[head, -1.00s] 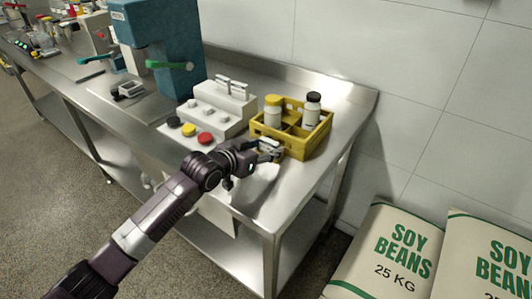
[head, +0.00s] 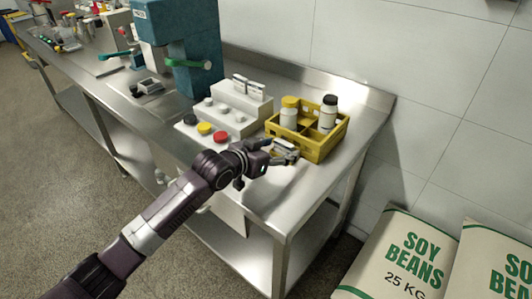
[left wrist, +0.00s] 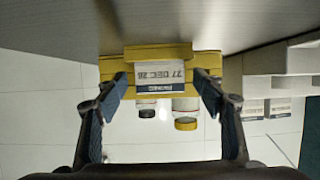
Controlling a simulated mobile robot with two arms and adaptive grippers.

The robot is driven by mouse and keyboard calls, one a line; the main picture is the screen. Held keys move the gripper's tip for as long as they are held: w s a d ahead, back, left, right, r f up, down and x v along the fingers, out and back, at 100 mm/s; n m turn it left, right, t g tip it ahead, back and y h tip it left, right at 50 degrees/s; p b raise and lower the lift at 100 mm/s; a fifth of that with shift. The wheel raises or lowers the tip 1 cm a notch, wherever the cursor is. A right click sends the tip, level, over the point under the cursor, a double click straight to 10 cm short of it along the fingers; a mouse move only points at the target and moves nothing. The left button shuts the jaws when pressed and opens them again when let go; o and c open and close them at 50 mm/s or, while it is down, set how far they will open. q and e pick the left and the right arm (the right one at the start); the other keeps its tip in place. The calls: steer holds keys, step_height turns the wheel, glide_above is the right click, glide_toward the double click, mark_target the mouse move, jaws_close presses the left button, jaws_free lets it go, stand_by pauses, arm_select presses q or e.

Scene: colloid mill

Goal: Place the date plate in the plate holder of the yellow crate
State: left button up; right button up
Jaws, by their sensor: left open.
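The yellow crate (head: 318,153) stands near the right end of the steel table. In the left wrist view, which is upside down, the crate (left wrist: 148,54) shows its front side. The white date plate (left wrist: 160,76), printed with 27 DEC 26, lies flat against or just before that side. My left gripper (head: 286,150) is at the crate's front. Its fingers (left wrist: 164,79) are open, one on each side of the plate and apart from it. The plate holder is hidden behind the plate, so I cannot tell how deep it sits. My right gripper is not in view.
The crate holds a yellow-capped bottle (head: 289,116) and a dark-capped bottle (head: 328,113). A white stepped control box (head: 238,105) with buttons and two small plates stands to the left. A blue-green machine (head: 190,50) is behind. Soy bean sacks (head: 405,265) stand at lower right.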

arm_select(q)
steer(key=v, duration=1.1)
steer(key=shift+a, duration=0.1)
